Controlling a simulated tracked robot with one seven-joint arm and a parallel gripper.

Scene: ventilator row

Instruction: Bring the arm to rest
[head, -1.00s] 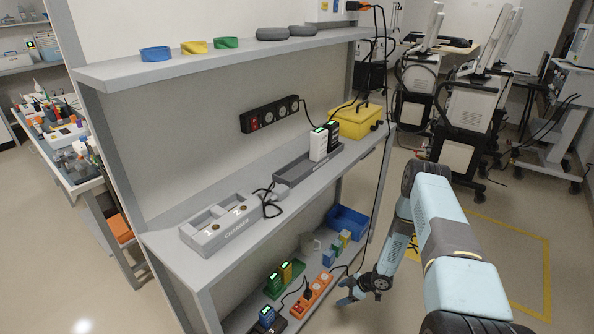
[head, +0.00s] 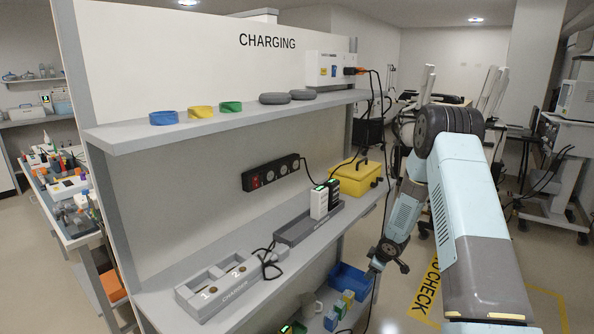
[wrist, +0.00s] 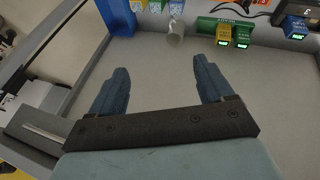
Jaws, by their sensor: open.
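My gripper (wrist: 163,85) is open and empty in the wrist view, with its two blue fingers spread apart over a bare grey surface. In the head view my arm reaches down at the right of the charging shelf unit. The wrist end of the arm shows beside the shelf's right end, above the lower shelf, and the fingertips there are hard to make out. A grey mug (wrist: 175,32) lies or stands beyond the fingers in the wrist view, apart from them.
The charger (head: 232,283) and a grey tray (head: 305,226) with battery packs stand on the middle shelf, near a yellow bin (head: 357,178). A blue bin (head: 350,280) is on the lower shelf. Wheeled machines (head: 570,150) stand at the right. Floor right of the shelf is partly clear.

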